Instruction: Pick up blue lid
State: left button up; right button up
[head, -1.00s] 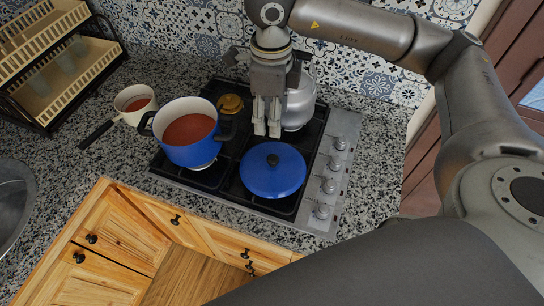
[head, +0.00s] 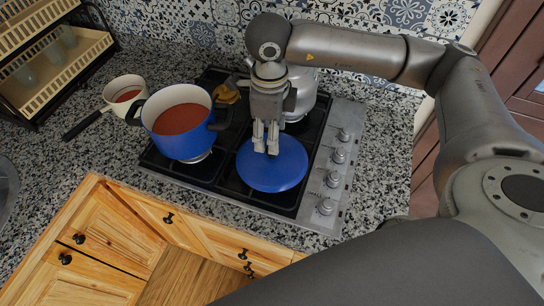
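The blue lid (head: 272,177) lies flat on the front right part of the hob (head: 228,190). My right gripper (head: 266,149) comes down from above, with its fingertips over the lid's middle, where the black knob is. The knob is hidden by the fingers. A narrow gap shows between the two fingers, but I cannot tell whether they touch the knob. My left gripper is not in view.
A blue pot (head: 181,148) with red contents stands left of the lid. A white saucepan (head: 123,89) is farther left. A silver kettle (head: 302,91) and a yellow-brown item (head: 227,94) sit behind. Hob knobs (head: 333,179) line the right edge.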

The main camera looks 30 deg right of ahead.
jog(key=shift+f, duration=0.65)
jog(key=shift+d+f+p, duration=0.1)
jog(key=shift+f+p, duration=0.2)
jog(key=shift+p, duration=0.15)
notch_tip(320, 180, down, 3)
jog(key=shift+s+d+f+p, duration=0.1)
jog(key=shift+f+p, duration=0.1)
jog(key=shift+p, duration=0.8)
jog(key=shift+f, duration=0.65)
grip_shut()
jog(key=shift+r, duration=0.1)
